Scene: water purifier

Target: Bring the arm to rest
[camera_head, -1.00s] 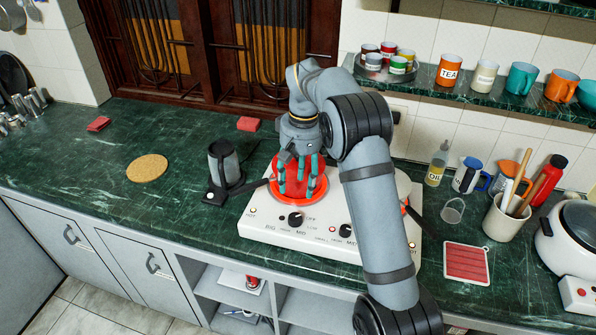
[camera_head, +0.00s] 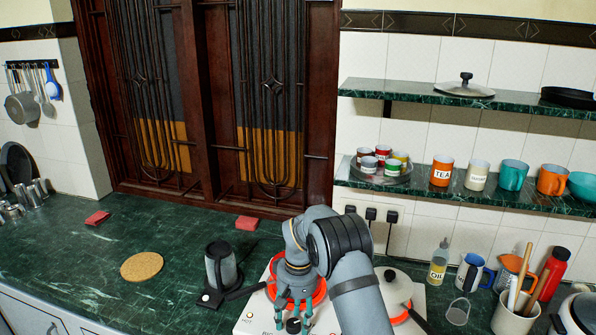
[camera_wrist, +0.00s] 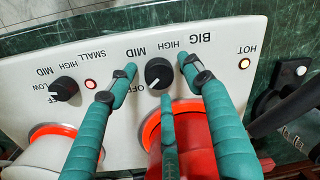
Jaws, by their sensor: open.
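My gripper (camera_head: 292,318) is above the front of the white two-burner stove (camera_head: 247,322), its teal fingers pointing down. In the wrist view my gripper (camera_wrist: 157,68) is spread open and empty, with the black BIG knob (camera_wrist: 159,73) between its fingertips. Whether a fingertip touches the knob I cannot tell. My arm bends over the stove from the right. A red item (camera_wrist: 192,140) sits on the glowing big burner (camera_head: 318,291). A lidded pot (camera_head: 395,285) stands on the small burner, which has a glowing ring.
A grey kettle (camera_head: 221,266) stands close left of the stove. An oil bottle (camera_head: 438,262), a jug (camera_head: 470,272) and a utensil crock (camera_head: 510,318) are on the right. A shelf (camera_head: 470,192) with mugs hangs behind, at right.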

